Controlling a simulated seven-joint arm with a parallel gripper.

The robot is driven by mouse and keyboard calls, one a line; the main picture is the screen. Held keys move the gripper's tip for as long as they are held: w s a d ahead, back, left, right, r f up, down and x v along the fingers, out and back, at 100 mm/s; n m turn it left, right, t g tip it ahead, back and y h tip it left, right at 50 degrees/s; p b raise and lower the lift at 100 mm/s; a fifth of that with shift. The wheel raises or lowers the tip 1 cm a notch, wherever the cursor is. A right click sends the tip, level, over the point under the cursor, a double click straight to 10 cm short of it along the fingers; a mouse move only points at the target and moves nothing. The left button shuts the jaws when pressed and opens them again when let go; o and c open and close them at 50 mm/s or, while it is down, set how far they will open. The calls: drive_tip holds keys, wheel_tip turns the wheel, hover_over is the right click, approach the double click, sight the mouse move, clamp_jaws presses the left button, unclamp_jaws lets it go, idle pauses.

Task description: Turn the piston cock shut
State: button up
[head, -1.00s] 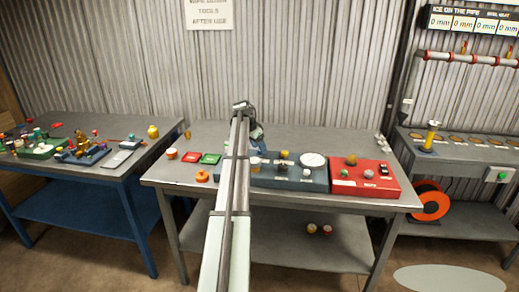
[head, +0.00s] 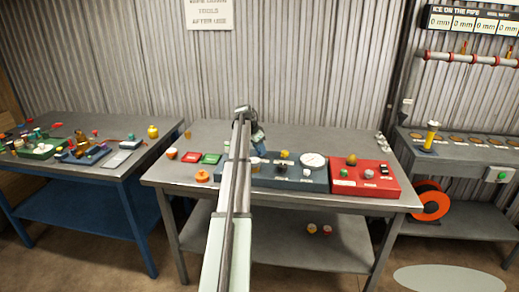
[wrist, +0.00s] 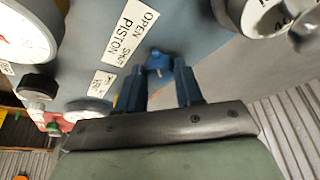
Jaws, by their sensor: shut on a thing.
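The piston cock (wrist: 158,64) is a small blue handle on the blue-grey panel, beside a white label reading OPEN, SHUT and PISTON (wrist: 130,30). In the wrist view my gripper (wrist: 159,75) has its two blue fingers on either side of the cock, shut on it. The cock's lower part and the exact finger contact are hard to see. In the head view my arm covers the cock, and the panel (head: 310,183) shows to the right of the arm.
A white round gauge (head: 313,160) and small knobs sit on the panel. A red box (head: 365,190) stands at its right. The back of the bench is mostly clear.

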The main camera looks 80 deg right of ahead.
drive_tip(key=shift+c, duration=1.2)
drive_tip(key=n, duration=0.2)
drive_tip(key=n+t+h, duration=0.1)
drive_tip(key=n, duration=0.1)
drive_tip(key=shift+s+a, duration=0.15)
drive_tip(key=shift+a, duration=0.05)
drive_tip(key=n+t, duration=0.2)
drive_tip(key=n, duration=0.3)
drive_tip(key=shift+s, duration=0.2)
drive_tip(key=n+t, duration=0.1)
drive_tip(key=n, duration=0.1)
drive_tip(key=n+t, duration=0.1)
drive_tip(key=n, duration=0.1)
drive_tip(key=shift+s+d+n, duration=0.1)
drive_tip(key=shift+s+n, duration=0.1)
drive_tip(key=shift+n, duration=0.1)
drive_tip(key=shift+s+d+n+t+y, duration=0.1)
drive_tip(key=shift+n+t+y, duration=0.2)
drive_tip(key=shift+n, duration=0.8)
drive_tip(key=shift+n+t+y, duration=0.2)
drive_tip(key=shift+n+t, duration=0.2)
drive_tip(key=shift+n, duration=0.7)
